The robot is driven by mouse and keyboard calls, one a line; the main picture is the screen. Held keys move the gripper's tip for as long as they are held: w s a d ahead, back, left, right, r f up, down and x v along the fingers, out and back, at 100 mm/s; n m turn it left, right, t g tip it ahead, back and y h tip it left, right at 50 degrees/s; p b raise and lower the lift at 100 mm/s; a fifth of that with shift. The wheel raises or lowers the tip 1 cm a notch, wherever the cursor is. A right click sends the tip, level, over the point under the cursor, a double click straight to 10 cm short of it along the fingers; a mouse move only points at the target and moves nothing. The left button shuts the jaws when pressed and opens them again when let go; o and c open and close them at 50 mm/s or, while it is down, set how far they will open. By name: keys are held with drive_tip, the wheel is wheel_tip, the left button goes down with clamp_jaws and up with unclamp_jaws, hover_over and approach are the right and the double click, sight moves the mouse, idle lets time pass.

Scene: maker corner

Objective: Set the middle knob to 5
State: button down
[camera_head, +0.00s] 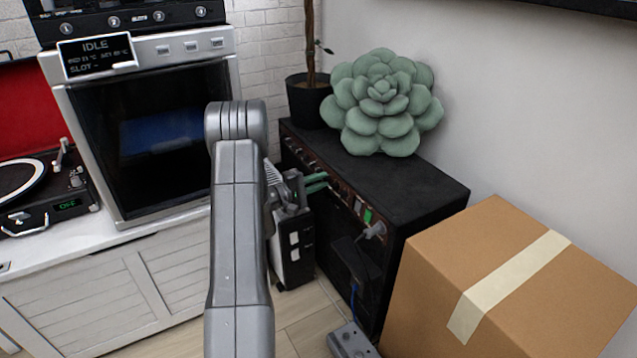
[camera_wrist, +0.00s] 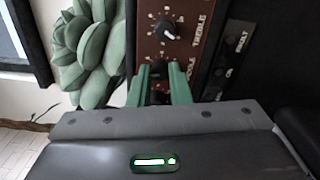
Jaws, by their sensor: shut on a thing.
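The amplifier (camera_head: 425,185) is a black cabinet with a brown-red control panel (camera_wrist: 185,62) on its front. In the wrist view the treble knob (camera_wrist: 169,29) is black with a light pointer, beside the printed word TREBLE. In the head view my gripper (camera_head: 316,184) reaches the panel from the left.
A green succulent-shaped cushion (camera_head: 383,105) and a potted plant (camera_head: 307,100) stand on the amplifier. A cardboard box (camera_head: 510,275) stands at the right front. A cable plug (camera_head: 375,230) sticks out of the panel. An oven (camera_head: 150,130) and a record player (camera_head: 45,190) are at left.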

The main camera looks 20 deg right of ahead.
drive_tip(key=shift+m, duration=1.1)
drive_tip(key=c, duration=1.6)
unclamp_jaws()
drive_tip(key=shift+a, duration=0.1)
drive_tip(key=shift+s+a+f+p, duration=0.15)
drive_tip(key=shift+a+p, duration=0.45)
drive_tip(key=shift+a, duration=1.7)
drive_tip(key=shift+s+a+p, duration=0.2)
drive_tip(key=shift+a+p, duration=0.45)
drive_tip(key=shift+a, duration=1.6)
drive_tip(key=shift+s+a+f+p, duration=0.15)
drive_tip(key=shift+a+p, duration=0.45)
drive_tip(key=shift+a, duration=1.7)
drive_tip(key=shift+d, duration=0.1)
